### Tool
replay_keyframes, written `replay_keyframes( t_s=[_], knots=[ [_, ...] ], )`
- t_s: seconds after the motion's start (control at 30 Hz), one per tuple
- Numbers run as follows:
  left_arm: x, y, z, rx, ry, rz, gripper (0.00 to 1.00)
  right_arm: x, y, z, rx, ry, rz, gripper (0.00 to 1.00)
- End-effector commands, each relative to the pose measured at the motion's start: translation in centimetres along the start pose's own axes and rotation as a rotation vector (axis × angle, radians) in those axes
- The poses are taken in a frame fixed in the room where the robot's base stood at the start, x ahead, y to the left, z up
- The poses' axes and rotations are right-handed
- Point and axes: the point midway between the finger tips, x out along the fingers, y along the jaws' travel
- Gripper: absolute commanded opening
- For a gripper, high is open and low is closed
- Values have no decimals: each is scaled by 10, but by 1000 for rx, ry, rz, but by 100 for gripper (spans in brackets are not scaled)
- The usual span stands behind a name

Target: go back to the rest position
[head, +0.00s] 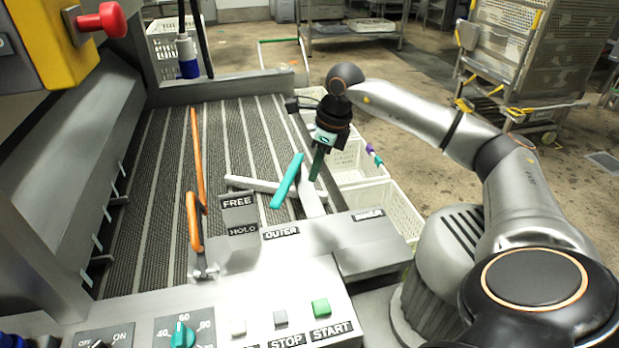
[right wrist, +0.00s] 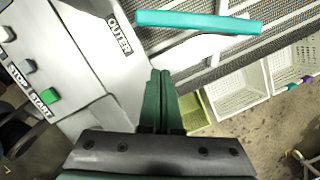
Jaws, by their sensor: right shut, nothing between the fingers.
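My right gripper (head: 316,176) points down over the near right part of the machine, close to the teal-handled lever (head: 287,181) and the INNER label. In the right wrist view its two dark green fingers (right wrist: 160,75) are together with nothing between them. The teal bar (right wrist: 200,22) lies beyond the fingertips there, with a visible gap. My right arm reaches in from the right, bent at the elbow. My left gripper is in neither view.
The panel has a green START button (head: 320,307) and a teal knob (head: 182,335). White crates (head: 395,212) stand right of the bed. A rack trolley (head: 505,60) stands behind my arm.

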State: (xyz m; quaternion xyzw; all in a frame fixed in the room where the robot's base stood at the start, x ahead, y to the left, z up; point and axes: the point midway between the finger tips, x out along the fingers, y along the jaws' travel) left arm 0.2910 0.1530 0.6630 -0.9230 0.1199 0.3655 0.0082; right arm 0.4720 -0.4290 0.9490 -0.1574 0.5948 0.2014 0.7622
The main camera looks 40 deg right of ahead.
Motion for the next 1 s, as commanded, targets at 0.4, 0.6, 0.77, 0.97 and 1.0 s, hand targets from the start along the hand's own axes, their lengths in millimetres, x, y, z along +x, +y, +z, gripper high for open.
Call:
replay_keyframes(
  t_s=[0.4, 0.6, 0.77, 0.97, 1.0],
  knots=[
    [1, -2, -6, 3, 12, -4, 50, -24, 0, 0, 0, 1, 1, 0],
    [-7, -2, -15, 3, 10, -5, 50, -37, 0, 3, 1, 0, 0, 0],
    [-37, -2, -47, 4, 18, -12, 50, -81, 0, 14, 1, 0, 0, 0],
    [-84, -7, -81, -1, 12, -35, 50, -143, 0, 30, 1, 1, 1, 0],
    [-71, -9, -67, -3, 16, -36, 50, -123, 1, 25, -1, 4, 3, 0]
  ],
)
